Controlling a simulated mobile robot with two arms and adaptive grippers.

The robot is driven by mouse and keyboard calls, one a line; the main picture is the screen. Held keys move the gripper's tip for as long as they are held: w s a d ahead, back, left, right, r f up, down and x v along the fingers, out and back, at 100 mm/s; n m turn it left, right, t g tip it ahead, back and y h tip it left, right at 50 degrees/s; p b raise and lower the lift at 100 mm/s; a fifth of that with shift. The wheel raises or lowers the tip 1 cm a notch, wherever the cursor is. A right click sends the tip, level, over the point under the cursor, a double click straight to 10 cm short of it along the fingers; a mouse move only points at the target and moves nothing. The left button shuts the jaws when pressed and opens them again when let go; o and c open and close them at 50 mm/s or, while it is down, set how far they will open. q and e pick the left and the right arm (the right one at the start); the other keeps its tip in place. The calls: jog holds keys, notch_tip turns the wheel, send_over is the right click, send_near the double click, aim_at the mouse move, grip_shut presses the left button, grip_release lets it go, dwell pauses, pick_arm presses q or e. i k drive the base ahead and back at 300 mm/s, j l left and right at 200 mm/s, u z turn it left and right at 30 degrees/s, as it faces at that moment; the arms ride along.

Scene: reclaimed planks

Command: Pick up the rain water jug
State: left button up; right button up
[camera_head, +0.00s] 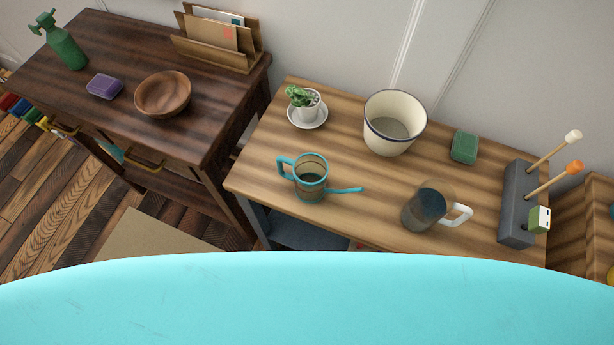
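Two jug-like vessels stand upright on the lighter wooden table (350,205). One is a see-through jug (311,180) with teal trim, a teal handle on its left and a thin teal spout pointing right. The other is a clear jug (428,205) with dark bluish contents and a white handle on its right. No label shows, so I cannot tell which is the rain water jug. Neither of my grippers is in view.
A cream bucket (395,120), a potted plant on a saucer (322,116), a green block (464,147) and a grey holder (518,200) with sticks share the table. A darker desk (130,130) at left holds a spray bottle (62,45), purple block (104,86), wooden bowl (162,94) and letter rack (215,40).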

aim_at(432, 200)
jog(key=z, duration=1.2)
